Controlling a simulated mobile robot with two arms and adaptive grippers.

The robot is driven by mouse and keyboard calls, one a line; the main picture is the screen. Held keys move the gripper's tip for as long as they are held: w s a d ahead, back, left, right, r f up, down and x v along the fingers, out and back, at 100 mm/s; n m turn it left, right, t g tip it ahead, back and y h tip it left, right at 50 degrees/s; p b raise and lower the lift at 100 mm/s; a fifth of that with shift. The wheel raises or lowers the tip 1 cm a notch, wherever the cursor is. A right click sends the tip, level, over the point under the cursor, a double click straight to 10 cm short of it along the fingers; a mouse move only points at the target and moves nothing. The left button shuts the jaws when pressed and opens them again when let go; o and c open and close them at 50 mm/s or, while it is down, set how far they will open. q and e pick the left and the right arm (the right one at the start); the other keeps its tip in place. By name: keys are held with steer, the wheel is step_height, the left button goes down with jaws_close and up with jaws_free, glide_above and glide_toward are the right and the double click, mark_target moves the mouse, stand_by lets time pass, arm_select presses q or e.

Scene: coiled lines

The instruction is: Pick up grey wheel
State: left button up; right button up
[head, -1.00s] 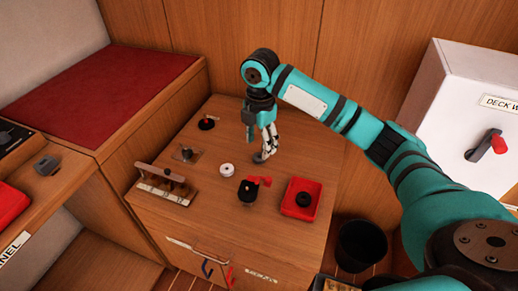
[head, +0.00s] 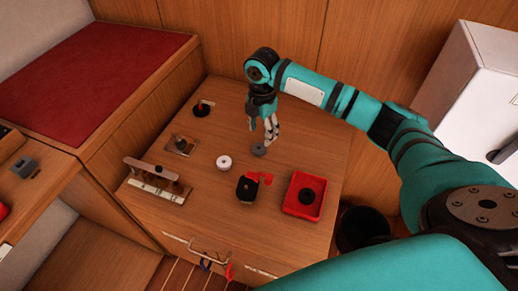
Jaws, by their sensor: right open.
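The grey wheel (head: 258,150) is a small dark grey disc lying on the wooden cabinet top, right of a white wheel (head: 223,161). My right gripper (head: 264,136) points down just above and behind the grey wheel, with its fingers apart and nothing seen between them. I cannot tell whether a fingertip touches the wheel. My left gripper is not in view.
A red tray (head: 290,205) with a black wheel (head: 306,196) stands at the right front. A black pot with a red handle (head: 247,188) stands in front. A wooden rack (head: 158,182) is at left. A black bin (head: 362,229) is on the floor.

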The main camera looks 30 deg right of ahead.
mark_target(261, 149)
step_height(261, 149, down, 8)
steer(key=shift+a+r, duration=0.15)
stand_by(0.3)
steer(key=c, duration=0.9)
